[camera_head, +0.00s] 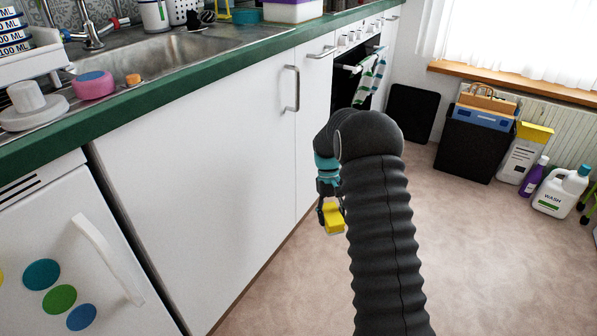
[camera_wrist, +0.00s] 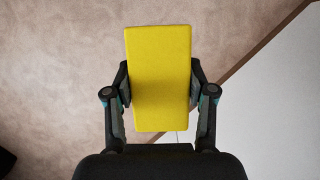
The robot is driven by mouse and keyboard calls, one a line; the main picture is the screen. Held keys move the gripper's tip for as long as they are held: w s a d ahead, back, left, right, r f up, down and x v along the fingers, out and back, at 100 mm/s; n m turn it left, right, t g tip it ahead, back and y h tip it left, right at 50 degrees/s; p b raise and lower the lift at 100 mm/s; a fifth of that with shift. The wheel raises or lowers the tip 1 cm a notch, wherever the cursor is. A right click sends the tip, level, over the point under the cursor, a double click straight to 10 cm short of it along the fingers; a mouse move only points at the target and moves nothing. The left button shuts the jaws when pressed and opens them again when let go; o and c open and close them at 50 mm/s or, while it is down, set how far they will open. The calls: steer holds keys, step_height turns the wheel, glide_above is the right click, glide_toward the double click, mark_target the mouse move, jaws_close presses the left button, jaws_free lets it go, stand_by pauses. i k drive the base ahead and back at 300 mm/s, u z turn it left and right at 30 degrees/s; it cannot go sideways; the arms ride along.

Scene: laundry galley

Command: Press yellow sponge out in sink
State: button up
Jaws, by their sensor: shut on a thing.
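The yellow sponge (camera_wrist: 160,75) is a rectangular block held between the two fingers of my gripper (camera_wrist: 160,90) in the wrist view. In the head view the sponge (camera_head: 333,221) shows low in front of the white cabinet doors, above the floor. My gripper (camera_head: 329,205) is shut on it there, partly hidden by my arm. The metal sink (camera_head: 170,57) is set in the green-edged counter at the upper left, with a tap (camera_head: 92,30) at its back. The sponge is well below and to the right of the sink.
A pink and blue sponge (camera_head: 93,86), an orange item (camera_head: 133,79) and a white dish with a knob (camera_head: 32,108) stand on the counter's front left. A door handle (camera_head: 291,88) juts out. Bottles (camera_head: 562,192) and a black bin (camera_head: 470,143) stand right; the middle floor is clear.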

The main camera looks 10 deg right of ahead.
mark_target(252, 31)
steer(key=z, duration=2.35)
steer(key=k, duration=0.8)
steer(key=u, duration=1.75)
steer(key=i, duration=1)
